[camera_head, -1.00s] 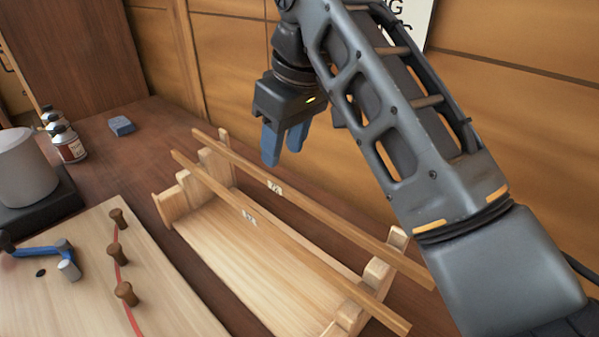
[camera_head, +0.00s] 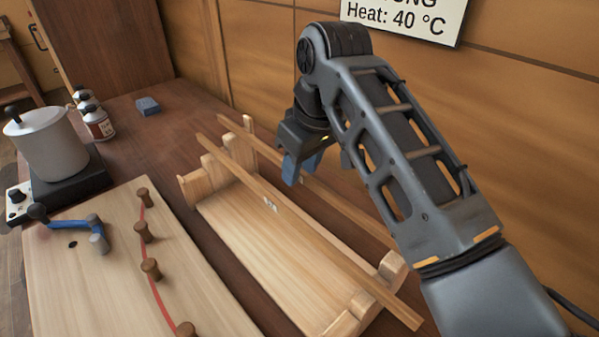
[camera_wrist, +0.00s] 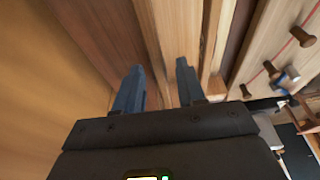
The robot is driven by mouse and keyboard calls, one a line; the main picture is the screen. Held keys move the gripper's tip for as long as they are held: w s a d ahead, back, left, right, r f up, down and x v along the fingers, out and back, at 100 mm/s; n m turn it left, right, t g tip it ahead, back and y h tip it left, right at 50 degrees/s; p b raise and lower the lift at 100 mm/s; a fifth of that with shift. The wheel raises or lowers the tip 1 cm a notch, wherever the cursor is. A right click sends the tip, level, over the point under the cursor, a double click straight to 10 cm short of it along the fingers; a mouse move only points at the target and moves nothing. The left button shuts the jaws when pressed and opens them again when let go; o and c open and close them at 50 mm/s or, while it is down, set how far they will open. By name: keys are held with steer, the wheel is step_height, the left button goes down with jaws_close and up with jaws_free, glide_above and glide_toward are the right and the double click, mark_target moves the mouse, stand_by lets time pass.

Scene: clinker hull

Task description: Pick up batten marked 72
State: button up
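The far batten (camera_head: 342,206) is a long wooden strip lying across the rack on the wall side; its label looked like 72 a second ago and is now hidden behind my gripper. A second batten (camera_head: 318,243) lies nearer, with a small label too blurred to read surely. My gripper (camera_head: 301,170) is above the far batten, its blue fingers pointing down and apart. In the wrist view my gripper (camera_wrist: 160,80) is open, with a wooden strip (camera_wrist: 152,38) showing between the fingers. I cannot tell whether they touch it.
The pale wooden rack (camera_head: 260,262) holds both battens on end posts. A board with brown pegs (camera_head: 150,268) and a blue-handled tool (camera_head: 72,227) lies left. The wall (camera_head: 440,130) is close on the right.

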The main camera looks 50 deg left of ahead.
jaws_close()
steer(key=shift+r, duration=0.15)
stand_by(0.4)
